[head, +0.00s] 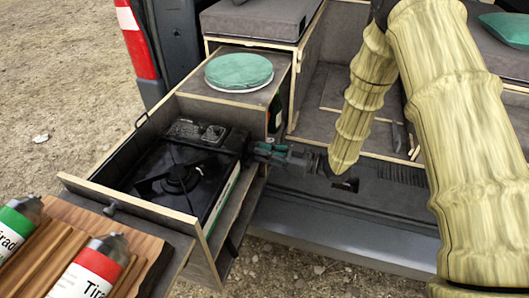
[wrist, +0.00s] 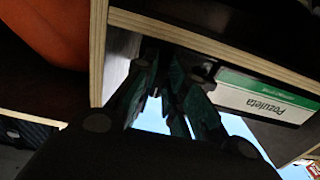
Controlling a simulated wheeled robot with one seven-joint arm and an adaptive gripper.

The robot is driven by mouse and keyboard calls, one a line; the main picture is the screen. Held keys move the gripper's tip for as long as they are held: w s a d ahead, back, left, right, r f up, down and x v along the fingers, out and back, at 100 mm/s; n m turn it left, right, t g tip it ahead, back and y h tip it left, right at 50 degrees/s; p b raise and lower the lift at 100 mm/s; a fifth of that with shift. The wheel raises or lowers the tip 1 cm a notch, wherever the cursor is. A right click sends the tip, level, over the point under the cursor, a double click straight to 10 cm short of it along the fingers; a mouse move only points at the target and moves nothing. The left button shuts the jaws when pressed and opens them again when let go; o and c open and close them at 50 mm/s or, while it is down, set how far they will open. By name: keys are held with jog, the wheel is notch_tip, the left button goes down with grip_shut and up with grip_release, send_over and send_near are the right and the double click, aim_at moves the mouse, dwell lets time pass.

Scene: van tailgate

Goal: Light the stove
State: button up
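The black camping stove (head: 178,178) sits in the pulled-out wooden drawer, its round burner and pan supports facing up. I see no flame on it. My gripper (head: 255,148) is at the stove's right-hand side, near its back right corner, pointing left toward it. In the wrist view the dark fingers of my gripper (wrist: 166,65) reach under a plywood edge, close together, with a narrow gap between them. The stove's side with a white and green "Pozuleta" label (wrist: 265,97) is right of the fingers. The knob is not clearly visible, and whether the fingertips touch it is hidden.
A plywood drawer wall (head: 207,262) runs along the front of the stove. A round green-topped stool or lid (head: 239,70) stands behind it. A dark bottle (head: 275,112) stands close behind my gripper.

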jog(key=shift+n+b, duration=0.3)
jog(key=shift+b, duration=0.05)
grip_shut()
jog(key=n+b, duration=0.7)
jog(key=b, duration=0.1)
jog(key=n+b, duration=0.8)
jog(key=r+n+b, duration=0.1)
jog(key=n+b, duration=0.7)
jog(key=shift+w+d+r+b, duration=0.1)
jog(key=shift+w+d+b, duration=0.05)
jog(key=shift+w+b, duration=0.2)
jog(key=shift+r+n, duration=0.1)
jog(key=shift+n, duration=0.3)
jog(key=o, duration=0.7)
grip_release()
jog(key=shift+c, duration=0.2)
